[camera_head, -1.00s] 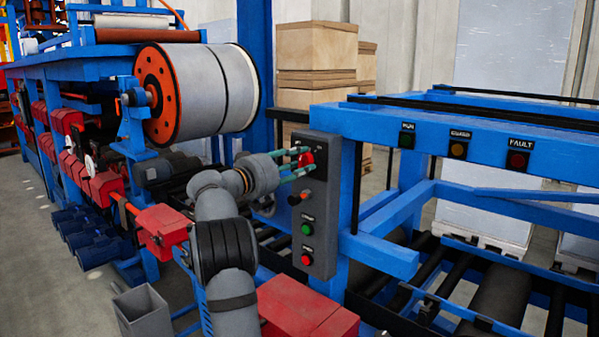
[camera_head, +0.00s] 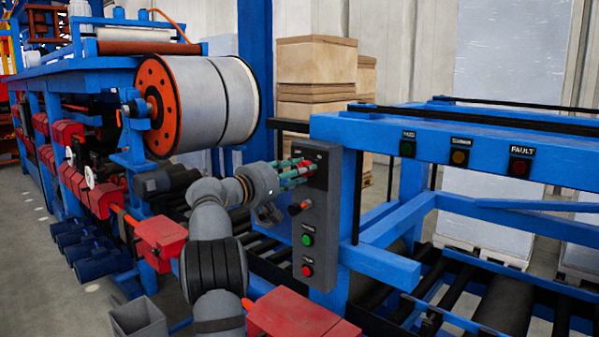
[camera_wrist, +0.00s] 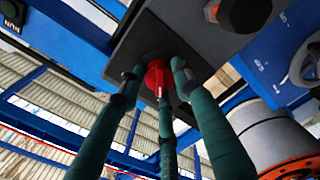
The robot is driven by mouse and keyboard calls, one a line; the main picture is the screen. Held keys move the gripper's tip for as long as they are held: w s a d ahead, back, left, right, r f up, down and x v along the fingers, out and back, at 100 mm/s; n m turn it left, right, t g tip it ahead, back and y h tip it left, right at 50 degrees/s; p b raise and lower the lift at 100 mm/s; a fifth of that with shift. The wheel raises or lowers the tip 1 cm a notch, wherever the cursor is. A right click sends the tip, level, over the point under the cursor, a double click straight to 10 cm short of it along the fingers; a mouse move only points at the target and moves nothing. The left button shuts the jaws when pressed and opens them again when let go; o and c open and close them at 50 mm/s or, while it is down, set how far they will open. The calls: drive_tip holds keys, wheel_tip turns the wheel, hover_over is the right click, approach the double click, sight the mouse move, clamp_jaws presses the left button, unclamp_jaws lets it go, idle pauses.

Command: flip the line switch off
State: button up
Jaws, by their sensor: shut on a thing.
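The grey control box (camera_head: 318,222) stands upright on the blue frame, with the red line switch (camera_head: 309,167) near its top. My gripper (camera_head: 294,173) reaches the switch from the left. Its green fingers are around the red handle, which they partly hide. In the wrist view, the red switch (camera_wrist: 157,74) sits on the dark plate between the fingertips of my gripper (camera_wrist: 158,86), with fingers on both sides and one in front. The exact switch position cannot be told.
Below the switch are an orange-and-black knob (camera_head: 300,206), a green button (camera_head: 307,240) and a red button (camera_head: 307,271). A blue beam (camera_head: 480,155) with indicator lamps is to the right. A large grey roll (camera_head: 228,100) and red boxes (camera_head: 300,318) are near my arm.

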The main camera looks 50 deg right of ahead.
drive_tip(key=shift+s+d+f+n, duration=0.15)
drive_tip(key=shift+f+n, duration=0.15)
drive_tip(key=shift+n, duration=0.4)
drive_tip(key=o, duration=0.7)
drive_tip(key=shift+c, duration=0.2)
drive_tip(key=o, duration=0.5)
drive_tip(key=shift+r, duration=0.15)
drive_tip(key=shift+a+r, duration=0.1)
drive_tip(key=shift+a, duration=0.1)
